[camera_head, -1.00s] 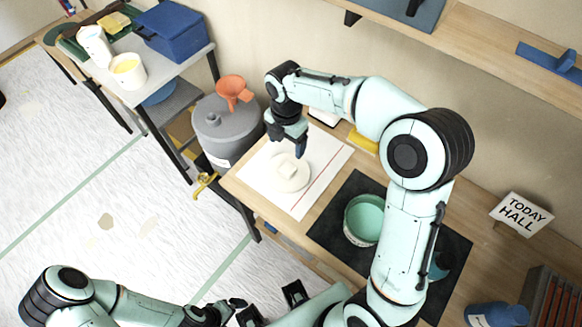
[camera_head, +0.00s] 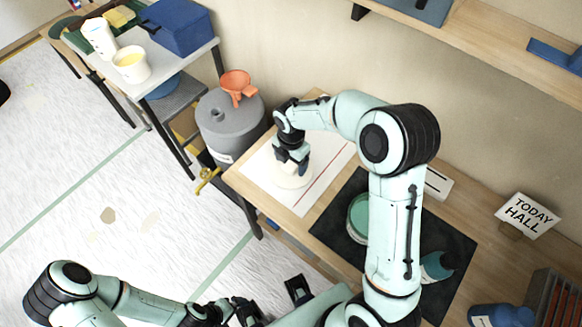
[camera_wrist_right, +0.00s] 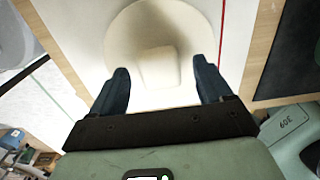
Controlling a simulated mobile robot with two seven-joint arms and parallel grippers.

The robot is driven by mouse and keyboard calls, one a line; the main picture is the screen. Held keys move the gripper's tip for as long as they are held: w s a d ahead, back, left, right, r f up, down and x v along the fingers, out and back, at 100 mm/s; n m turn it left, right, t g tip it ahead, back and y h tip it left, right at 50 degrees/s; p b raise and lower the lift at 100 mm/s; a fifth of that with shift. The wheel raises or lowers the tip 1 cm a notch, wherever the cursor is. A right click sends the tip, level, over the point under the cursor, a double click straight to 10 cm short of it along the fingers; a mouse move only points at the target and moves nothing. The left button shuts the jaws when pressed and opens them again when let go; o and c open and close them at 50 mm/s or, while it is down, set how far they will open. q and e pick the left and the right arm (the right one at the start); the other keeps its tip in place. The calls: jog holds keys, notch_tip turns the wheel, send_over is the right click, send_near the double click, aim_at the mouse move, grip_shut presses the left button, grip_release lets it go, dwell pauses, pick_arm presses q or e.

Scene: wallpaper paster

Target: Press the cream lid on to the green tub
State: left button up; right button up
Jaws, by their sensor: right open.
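The cream lid (camera_head: 291,177) is a round disc with a raised block handle, lying on the white sheet on the bench. In the right wrist view the lid (camera_wrist_right: 128,35) is seen from above, its handle (camera_wrist_right: 158,66) between the two finger tips. My right gripper (camera_head: 293,167) is open over the lid; in the wrist view its blue fingers (camera_wrist_right: 165,80) stand apart from the handle on both sides. The green tub (camera_head: 358,215) stands open on the black mat, partly hidden by my right arm. My left gripper (camera_head: 245,309) is low at the bottom edge, its fingers unclear.
The white sheet (camera_head: 312,197) with a red line lies left of the black mat (camera_head: 330,222). A grey drum (camera_head: 230,125) with an orange funnel (camera_head: 238,84) stands beyond the bench's left end.

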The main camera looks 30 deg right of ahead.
jog(key=c, duration=1.1)
jog(key=shift+r, duration=0.2)
jog(key=shift+c, duration=0.2)
